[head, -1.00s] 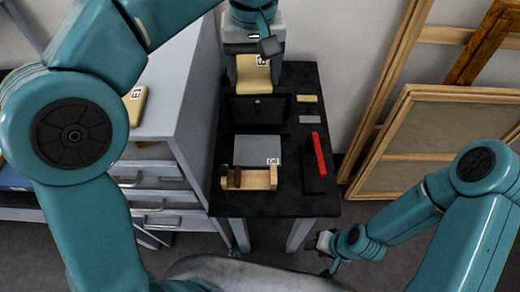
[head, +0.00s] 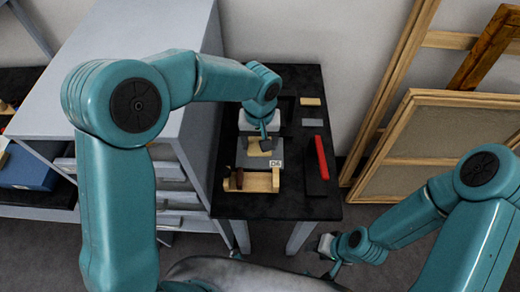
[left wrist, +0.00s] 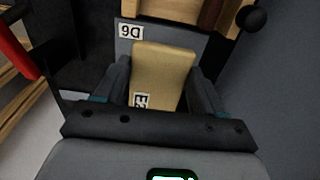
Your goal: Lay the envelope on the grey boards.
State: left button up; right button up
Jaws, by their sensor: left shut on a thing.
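The tan envelope (head: 258,149), labelled E2, is in my left gripper (head: 262,138). In the left wrist view the envelope (left wrist: 160,75) sits between the two dark fingers of my left gripper (left wrist: 157,88), which are shut on it. The grey boards (head: 258,163), labelled D6, lie on the black table below the envelope and are partly hidden by it and my gripper. In the left wrist view the boards (left wrist: 183,38) show beyond the envelope's far end. I cannot tell whether the envelope touches them. My right gripper (head: 326,246) hangs low in front of the table, too small to read.
A wooden holder with a brown piece (head: 258,181) stands in front of the boards on the black table (head: 300,207). A red bar (head: 321,157) lies to the right. Small tan (head: 310,101) and grey (head: 312,122) blocks lie behind. A grey cabinet (head: 185,100) borders the left.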

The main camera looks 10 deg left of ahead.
aim_at(260, 159)
pick_arm(q)
jog(key=shift+a+f, duration=0.1)
jog(key=shift+f, duration=0.75)
notch_tip(260, 159, down, 4)
jog(key=shift+r+p, duration=0.2)
jog(key=shift+p, duration=0.15)
jog(key=shift+f, duration=0.25)
jog(key=shift+s, duration=0.1)
jog(key=shift+f+b, duration=0.15)
jog(key=shift+b, duration=0.15)
jog(key=o, duration=1)
